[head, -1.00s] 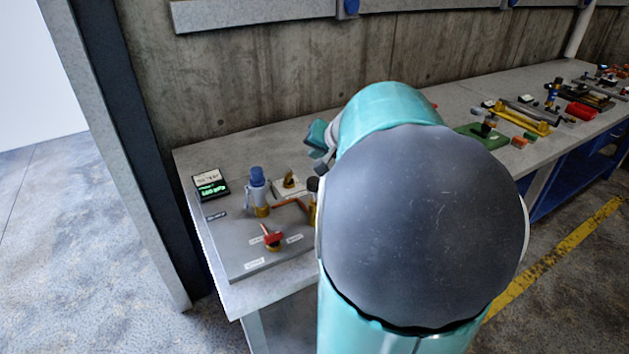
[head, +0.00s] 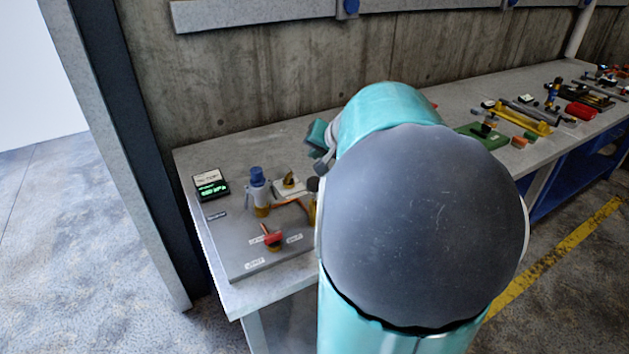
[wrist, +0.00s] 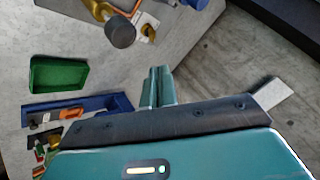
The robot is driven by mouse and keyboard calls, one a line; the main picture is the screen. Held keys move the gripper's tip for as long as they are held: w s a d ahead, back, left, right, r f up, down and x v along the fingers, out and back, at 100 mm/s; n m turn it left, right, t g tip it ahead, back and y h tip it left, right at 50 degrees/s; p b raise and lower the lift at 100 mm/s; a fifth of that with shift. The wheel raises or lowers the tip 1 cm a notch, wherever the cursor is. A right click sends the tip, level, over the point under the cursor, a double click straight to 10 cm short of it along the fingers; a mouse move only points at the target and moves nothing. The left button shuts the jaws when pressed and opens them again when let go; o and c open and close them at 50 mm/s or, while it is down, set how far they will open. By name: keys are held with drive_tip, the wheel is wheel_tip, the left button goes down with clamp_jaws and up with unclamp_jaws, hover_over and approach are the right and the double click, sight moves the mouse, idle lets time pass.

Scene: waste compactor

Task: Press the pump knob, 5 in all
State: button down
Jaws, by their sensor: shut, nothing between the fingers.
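On the grey panel at the left end of the bench stands a blue-capped fitting (head: 257,178) with a pale body and brass base. Right of it is a dark round knob (head: 313,184) over a brass part, partly hidden by my arm. I cannot tell for certain which is the pump knob. In the wrist view a dark round knob (wrist: 120,32) stands at top left, seen from above. My gripper (wrist: 158,72) is shut and empty, apart from that knob, below and right of it in the picture. My arm hides much of the bench in the head view.
A small display (head: 210,185) with a green band sits at the panel's back left. A red-handled valve (head: 272,238) is at the panel's front. The wrist view shows a green tray (wrist: 34,76) and a blue tray (wrist: 115,102) with small parts. A concrete wall (head: 240,70) stands behind.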

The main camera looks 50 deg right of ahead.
sight(314, 184)
idle(0.8)
wheel_tip(314, 184, up, 4)
drive_tip(key=shift+f, duration=0.1)
drive_tip(key=shift+f, duration=0.1)
drive_tip(key=shift+f, duration=4.35)
drive_tip(key=shift+f, duration=0.1)
drive_tip(key=shift+f, duration=0.25)
